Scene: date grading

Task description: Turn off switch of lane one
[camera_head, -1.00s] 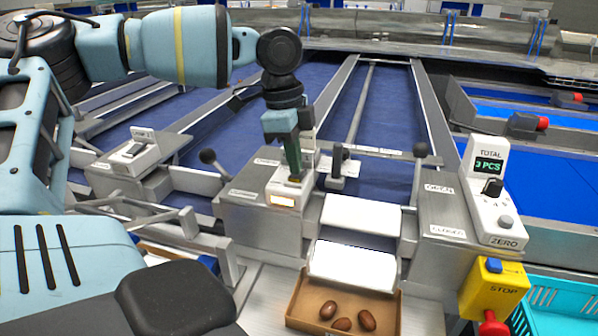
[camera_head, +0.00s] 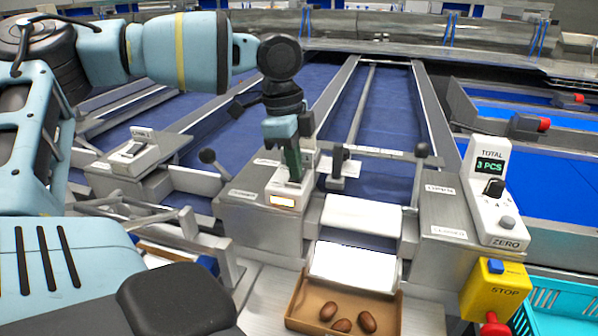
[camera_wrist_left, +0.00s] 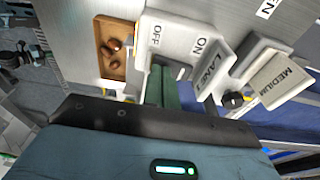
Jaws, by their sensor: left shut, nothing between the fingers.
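In the left wrist view the switch box (camera_wrist_left: 185,40) reads OFF, ON and LANE 1. Its rocker (camera_wrist_left: 183,72) lies between OFF and ON, partly hidden by my fingers. My left gripper (camera_head: 294,180) points down at the switch, shut and empty. Its green fingertips (camera_wrist_left: 163,70) are at the OFF side of the rocker; I cannot tell whether they touch it. My right gripper is not in view.
A black-knobbed lever (camera_head: 208,157) stands left of the switch box. A similar switch box (camera_head: 133,150) is farther left. A cardboard tray (camera_head: 298,313) with several dates lies in front. A counter (camera_head: 490,165) reading 3 PCS and a yellow STOP box (camera_head: 493,285) are at right.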

